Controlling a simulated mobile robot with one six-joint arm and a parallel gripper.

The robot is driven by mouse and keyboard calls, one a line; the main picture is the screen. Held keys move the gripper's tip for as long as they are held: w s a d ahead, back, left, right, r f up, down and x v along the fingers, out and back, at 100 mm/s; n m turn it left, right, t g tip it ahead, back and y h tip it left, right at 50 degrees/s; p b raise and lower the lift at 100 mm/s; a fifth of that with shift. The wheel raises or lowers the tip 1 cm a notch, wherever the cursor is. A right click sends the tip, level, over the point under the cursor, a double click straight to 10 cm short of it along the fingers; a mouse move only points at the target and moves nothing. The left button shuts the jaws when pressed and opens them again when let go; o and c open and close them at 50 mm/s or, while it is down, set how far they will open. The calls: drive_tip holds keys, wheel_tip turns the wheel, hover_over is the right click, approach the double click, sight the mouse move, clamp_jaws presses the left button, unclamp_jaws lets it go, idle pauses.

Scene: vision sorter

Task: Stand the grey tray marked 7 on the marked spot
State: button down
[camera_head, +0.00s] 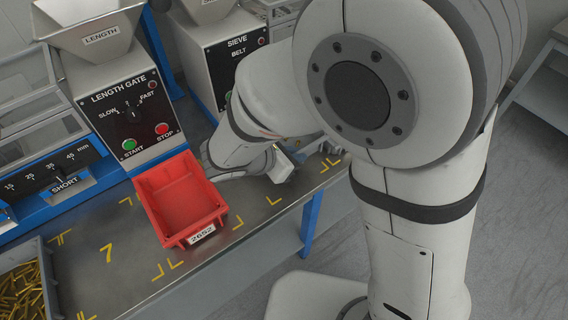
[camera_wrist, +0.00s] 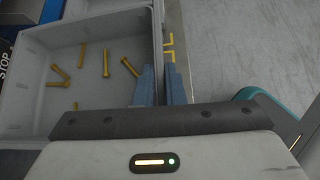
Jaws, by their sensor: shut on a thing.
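A light grey tray (camera_wrist: 92,20) holds several loose brass bolts (camera_wrist: 107,58) in the wrist view. My gripper (camera_wrist: 163,72) is shut on its right wall, one finger inside and one outside. No number shows on this tray. A yellow 7 (camera_head: 107,252) is painted on the dark bench top (camera_head: 132,287), with yellow corner marks around that bare spot, left of the red bin.
A red bin (camera_head: 180,197) labelled 2652 stands right of the 7. Another grey tray (camera_head: 48,278) full of brass pieces is at lower left. The length gate machine (camera_head: 125,105) and sieve machine (camera_head: 228,65) stand behind.

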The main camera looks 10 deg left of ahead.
wheel_tip(320, 180, down, 7)
drive_tip(key=shift+a+f+b, duration=0.15)
drive_tip(key=shift+f+b, duration=0.05)
drive_tip(key=shift+b, duration=0.45)
drive_tip(key=shift+s, duration=0.1)
drive_tip(key=c, duration=1.5)
unclamp_jaws()
drive_tip(key=shift+r, duration=0.1)
drive_tip(key=shift+s+a+r, duration=0.15)
drive_tip(key=shift+a+r, duration=0.05)
drive_tip(key=shift+r, duration=0.05)
drive_tip(key=p+v, duration=0.1)
drive_tip(key=v, duration=1)
drive_tip(key=shift+s+p, duration=0.15)
drive_tip(key=shift+p, duration=0.25)
